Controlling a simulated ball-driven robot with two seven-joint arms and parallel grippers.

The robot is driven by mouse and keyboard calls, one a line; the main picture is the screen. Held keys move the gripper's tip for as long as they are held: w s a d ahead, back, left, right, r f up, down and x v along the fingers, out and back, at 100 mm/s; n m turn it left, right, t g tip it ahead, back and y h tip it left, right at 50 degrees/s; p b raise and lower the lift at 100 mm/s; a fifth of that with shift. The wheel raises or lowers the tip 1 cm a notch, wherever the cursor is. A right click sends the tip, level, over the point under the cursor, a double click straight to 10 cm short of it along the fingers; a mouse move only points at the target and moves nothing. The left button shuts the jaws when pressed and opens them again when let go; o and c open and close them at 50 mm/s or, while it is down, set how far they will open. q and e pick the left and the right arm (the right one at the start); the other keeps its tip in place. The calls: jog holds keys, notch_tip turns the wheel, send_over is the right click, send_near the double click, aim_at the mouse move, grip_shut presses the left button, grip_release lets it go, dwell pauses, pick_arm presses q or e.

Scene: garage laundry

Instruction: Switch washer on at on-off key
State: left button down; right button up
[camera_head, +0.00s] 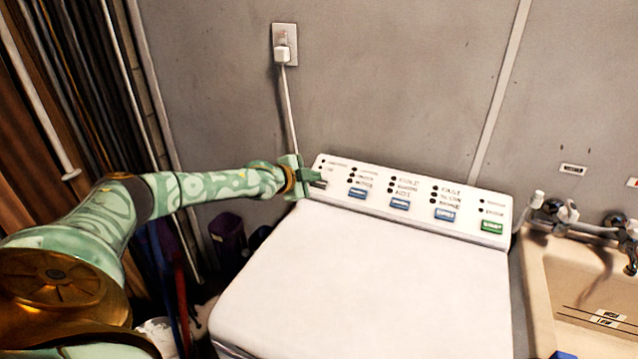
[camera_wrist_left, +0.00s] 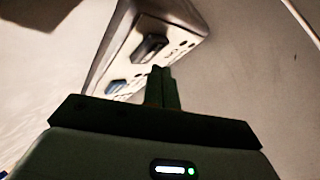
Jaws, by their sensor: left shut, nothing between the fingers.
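The white washer (camera_head: 370,262) stands in the middle of the head view with its lid shut. Its sloped control panel (camera_head: 420,190) runs along the back. A dark key (camera_head: 319,184), apparently the on-off key, sits at the panel's left end, partly hidden by my gripper; it also shows in the left wrist view (camera_wrist_left: 150,48). My left gripper (camera_head: 310,178) is at that end of the panel, right beside the dark key. Its fingers (camera_wrist_left: 161,75) are shut and empty; I cannot tell whether they touch the key. My right gripper is out of view.
Blue keys (camera_head: 357,192) and a green key (camera_head: 492,227) line the panel to the right. A plug and cord (camera_head: 282,55) hang on the wall behind. A sink (camera_head: 585,280) stands at right. Dark bins (camera_head: 228,235) stand left of the washer.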

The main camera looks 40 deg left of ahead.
pick_arm(q)
jog(key=shift+f, duration=0.15)
jog(key=shift+w+f, duration=0.15)
jog(key=shift+f, duration=0.1)
jog(key=shift+w+f+b, duration=0.1)
jog(key=shift+f+b, duration=0.5)
jog(key=shift+b, duration=0.2)
dwell(1.0)
jog(key=shift+r, duration=0.1)
jog(key=shift+s+r+p, duration=0.3)
jog(key=shift+r+p, duration=0.5)
jog(key=shift+p, duration=0.4)
jog(key=shift+r+p, duration=0.35)
jog(key=shift+p, duration=0.1)
jog(key=shift+s+d+r+p, duration=0.1)
jog(key=shift+s+r+p, duration=0.2)
jog(key=shift+r+p, duration=0.5)
jog(key=shift+s+d+r+p, duration=0.1)
jog(key=shift+s+r+p, duration=0.3)
jog(key=shift+p, duration=0.65)
jog(key=shift+s+d+r+p, duration=0.1)
jog(key=shift+s+r+p, duration=0.1)
jog(key=shift+r+p, duration=0.65)
